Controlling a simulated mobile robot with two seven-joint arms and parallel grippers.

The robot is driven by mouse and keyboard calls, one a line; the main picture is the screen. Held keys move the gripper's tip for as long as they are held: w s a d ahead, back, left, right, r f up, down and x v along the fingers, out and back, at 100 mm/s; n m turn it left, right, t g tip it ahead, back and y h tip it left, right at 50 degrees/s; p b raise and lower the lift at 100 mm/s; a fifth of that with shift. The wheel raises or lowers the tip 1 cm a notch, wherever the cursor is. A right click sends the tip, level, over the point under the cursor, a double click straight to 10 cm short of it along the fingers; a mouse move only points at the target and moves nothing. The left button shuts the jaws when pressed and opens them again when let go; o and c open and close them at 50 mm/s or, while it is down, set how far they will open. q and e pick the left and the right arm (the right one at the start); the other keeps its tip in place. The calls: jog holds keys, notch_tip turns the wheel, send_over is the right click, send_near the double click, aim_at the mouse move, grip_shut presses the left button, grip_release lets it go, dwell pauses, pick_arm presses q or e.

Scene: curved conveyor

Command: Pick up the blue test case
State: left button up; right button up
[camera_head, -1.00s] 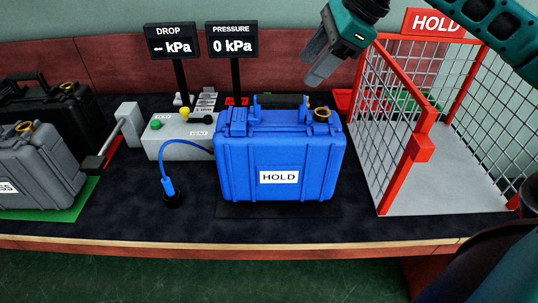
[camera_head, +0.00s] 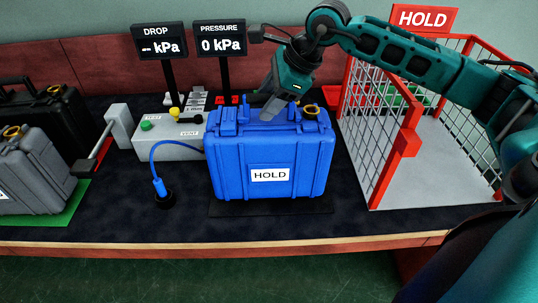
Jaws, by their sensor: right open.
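The blue test case (camera_head: 230,165) stands upright on a black mat (camera_head: 225,208) in the middle of the bench, with a white HOLD label on its front. Its handle is at the top, and a brass ring (camera_head: 311,110) sits at its top right. My right gripper (camera_head: 267,110) is open, pointing down at the top of the case near the handle. Its fingers overlap the handle in the picture, and I cannot tell whether they touch it. My left gripper is not in view.
A red-framed wire cage (camera_head: 405,145) with a HOLD sign (camera_head: 424,19) stands at the right. A grey test box (camera_head: 165,143) with a blue hose (camera_head: 153,160) is at the left. Grey (camera_head: 40,175) and black (camera_head: 65,105) cases stand at the far left. Two displays (camera_head: 220,43) rise behind.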

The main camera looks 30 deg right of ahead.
jog(key=shift+c, duration=0.4)
grip_shut()
dwell(0.9)
jog(key=shift+r, duration=0.15)
